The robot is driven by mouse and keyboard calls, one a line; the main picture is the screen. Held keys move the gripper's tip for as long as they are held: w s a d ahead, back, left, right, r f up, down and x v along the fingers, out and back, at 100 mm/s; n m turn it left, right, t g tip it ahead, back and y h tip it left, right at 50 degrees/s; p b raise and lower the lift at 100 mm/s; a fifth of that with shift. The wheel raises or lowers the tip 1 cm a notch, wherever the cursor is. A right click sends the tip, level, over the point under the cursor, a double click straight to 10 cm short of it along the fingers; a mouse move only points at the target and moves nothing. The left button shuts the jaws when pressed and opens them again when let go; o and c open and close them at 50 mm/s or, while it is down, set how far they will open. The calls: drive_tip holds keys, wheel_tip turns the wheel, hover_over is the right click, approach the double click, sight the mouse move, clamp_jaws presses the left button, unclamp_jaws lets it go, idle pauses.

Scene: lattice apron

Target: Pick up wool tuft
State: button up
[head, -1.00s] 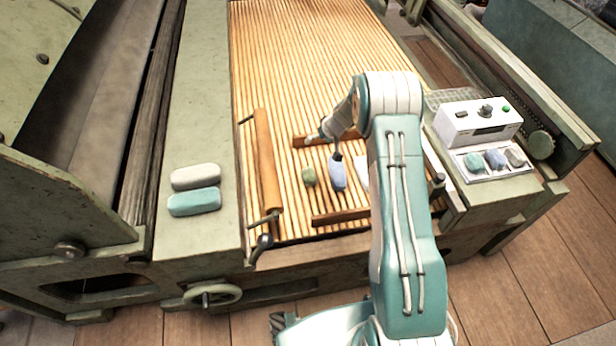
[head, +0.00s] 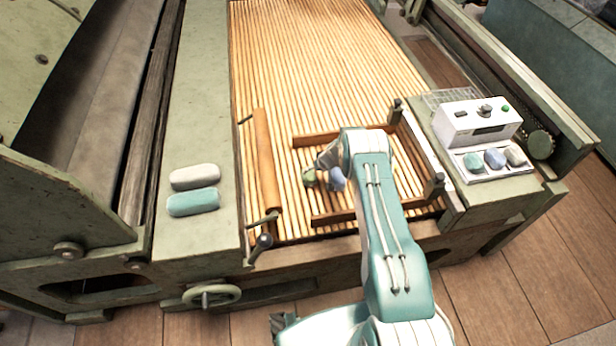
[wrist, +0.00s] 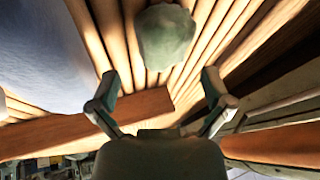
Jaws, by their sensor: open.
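A small green wool tuft (head: 308,179) lies on the wooden slats (head: 310,70), right of an orange-brown roller. A larger blue tuft (head: 338,181) lies just right of it, partly covered by my arm. My gripper (head: 320,168) is low over the slats at these two tufts. In the wrist view my gripper (wrist: 161,88) is open and empty, its two fingers spread apart. The green tuft (wrist: 165,37) shows beyond the fingertips, roughly centred between them. The blue tuft (wrist: 40,55) fills the upper left, close to the camera. Contact with either tuft cannot be told.
The roller (head: 266,165) stands left of the tufts. Wooden bars (head: 330,217) border the slats near and far. A control box (head: 478,122) with a tray (head: 505,174) of several small tufts is at right. White (head: 195,177) and teal (head: 193,202) pads lie on the left ledge.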

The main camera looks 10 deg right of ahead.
sight(311, 174)
drive_tip(key=shift+x, duration=2.3)
drive_tip(key=shift+s+a, duration=0.1)
drive_tip(key=shift+a, duration=0.05)
drive_tip(key=c, duration=0.7)
